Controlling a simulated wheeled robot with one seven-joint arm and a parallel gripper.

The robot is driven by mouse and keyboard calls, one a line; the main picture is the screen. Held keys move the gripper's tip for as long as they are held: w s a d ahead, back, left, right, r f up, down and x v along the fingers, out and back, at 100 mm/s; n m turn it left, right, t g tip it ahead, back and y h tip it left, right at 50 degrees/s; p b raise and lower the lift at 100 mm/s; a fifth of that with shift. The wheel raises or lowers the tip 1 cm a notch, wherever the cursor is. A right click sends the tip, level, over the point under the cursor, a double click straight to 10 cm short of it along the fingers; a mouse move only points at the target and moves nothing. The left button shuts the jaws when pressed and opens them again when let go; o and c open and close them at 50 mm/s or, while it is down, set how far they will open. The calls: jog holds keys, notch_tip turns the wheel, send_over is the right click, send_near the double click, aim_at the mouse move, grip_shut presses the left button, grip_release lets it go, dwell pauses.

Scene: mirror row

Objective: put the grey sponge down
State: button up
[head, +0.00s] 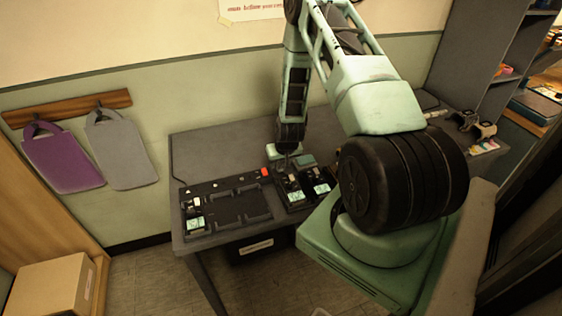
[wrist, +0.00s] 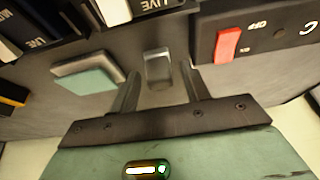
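A flat sponge with a grey top and a green side (wrist: 88,75) lies on the grey bench to the left of my fingers in the wrist view. In the head view it seems to be the grey-green block (head: 306,160) beside my gripper (head: 288,165). In the wrist view my gripper (wrist: 159,80) has its two fingers apart, with gaps inside both. A small shiny grey block (wrist: 158,66) shows between the fingertips, touching neither finger. I cannot tell what it is.
A black panel with a red switch (wrist: 228,44) is close to the right finger. Black modules marked LIVE (wrist: 150,8) are beyond the fingertips. The bench (head: 215,150) is clear at its back left. A dark tray (head: 228,207) lies at the front.

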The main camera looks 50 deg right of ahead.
jog(key=shift+r, duration=0.15)
jog(key=shift+r, duration=0.15)
jog(key=b+v, duration=0.2)
jog(key=v, duration=0.9)
jog(key=shift+r, duration=0.4)
jog(key=w+a+r+n+y, duration=0.1)
jog(key=a+r+n+y, duration=0.3)
jog(key=a, duration=0.8)
jog(key=w+a+r+n+h, duration=0.15)
jog(key=a+r, duration=0.45)
jog(key=a, duration=0.6)
jog(key=s+a+r+n+g+y, duration=0.15)
jog(key=s+a+r+n, duration=0.25)
jog(key=s+a, duration=0.55)
jog(key=s+a+r+n+g+h, duration=0.1)
jog(key=s+a+r+n, duration=0.3)
jog(key=s+a, duration=0.4)
jog(key=s+r+g, duration=0.1)
jog(key=s, duration=0.3)
jog(key=shift+a+n, duration=0.25)
jog(key=shift+n, duration=0.1)
jog(key=shift+s+g, duration=0.1)
jog(key=shift+g, duration=0.15)
